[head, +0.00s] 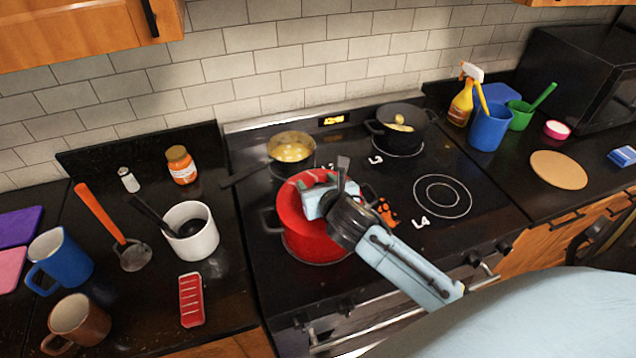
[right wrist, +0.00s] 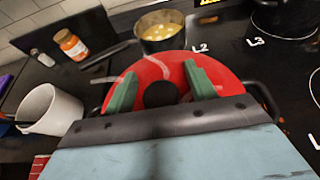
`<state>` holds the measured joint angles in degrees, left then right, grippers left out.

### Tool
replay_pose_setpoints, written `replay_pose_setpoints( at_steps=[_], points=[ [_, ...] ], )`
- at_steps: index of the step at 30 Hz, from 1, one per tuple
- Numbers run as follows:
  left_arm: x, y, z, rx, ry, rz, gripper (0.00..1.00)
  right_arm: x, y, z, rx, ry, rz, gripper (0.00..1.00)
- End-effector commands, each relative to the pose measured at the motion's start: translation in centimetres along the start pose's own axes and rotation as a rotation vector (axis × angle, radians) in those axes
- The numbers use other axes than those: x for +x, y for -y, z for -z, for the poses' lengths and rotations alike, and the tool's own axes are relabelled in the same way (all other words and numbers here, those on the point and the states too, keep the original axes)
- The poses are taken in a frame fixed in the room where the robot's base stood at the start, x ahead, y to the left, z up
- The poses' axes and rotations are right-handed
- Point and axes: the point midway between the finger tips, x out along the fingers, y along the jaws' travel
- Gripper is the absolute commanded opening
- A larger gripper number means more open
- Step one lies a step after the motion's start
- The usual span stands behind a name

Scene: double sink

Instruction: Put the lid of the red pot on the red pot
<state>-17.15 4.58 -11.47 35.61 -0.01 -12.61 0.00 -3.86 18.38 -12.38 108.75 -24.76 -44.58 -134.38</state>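The red pot (head: 312,245) stands on the front left part of the stove, with dark side handles. Its red lid (head: 287,200) lies over the pot's mouth and looks seated, though my arm hides part of the rim. In the right wrist view the lid (right wrist: 150,70) has a round black knob (right wrist: 160,94) at its middle. My right gripper (head: 320,180) is just above the lid. Its two green fingers (right wrist: 161,78) stand on either side of the knob, with a visible gap to it. My left gripper is not in view.
A pan of yellow food (head: 291,150) stands behind the red pot. A black pot (head: 400,135) is at the back right. An orange and black item (head: 387,212) lies right of the red pot. The front right burner (head: 443,196) is clear. A white mug (head: 192,240) stands left.

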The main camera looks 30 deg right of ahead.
Motion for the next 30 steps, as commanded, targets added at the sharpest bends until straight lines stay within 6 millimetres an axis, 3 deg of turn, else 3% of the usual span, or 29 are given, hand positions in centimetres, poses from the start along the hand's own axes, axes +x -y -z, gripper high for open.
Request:
replay_pose_setpoints(
  at_steps=[8, 24, 30],
  points=[
    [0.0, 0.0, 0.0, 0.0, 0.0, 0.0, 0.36, -0.7, 0.0, 0.0, -0.001, -0.001, 0.0, 0.55],
    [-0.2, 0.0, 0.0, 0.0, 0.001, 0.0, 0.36, -10.3, 0.0, 0.0, -0.001, -0.001, -0.001, 0.55],
    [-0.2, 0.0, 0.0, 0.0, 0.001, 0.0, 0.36, -11.9, 0.0, -0.1, 0.001, 0.0, 0.0, 0.55]
  ],
)
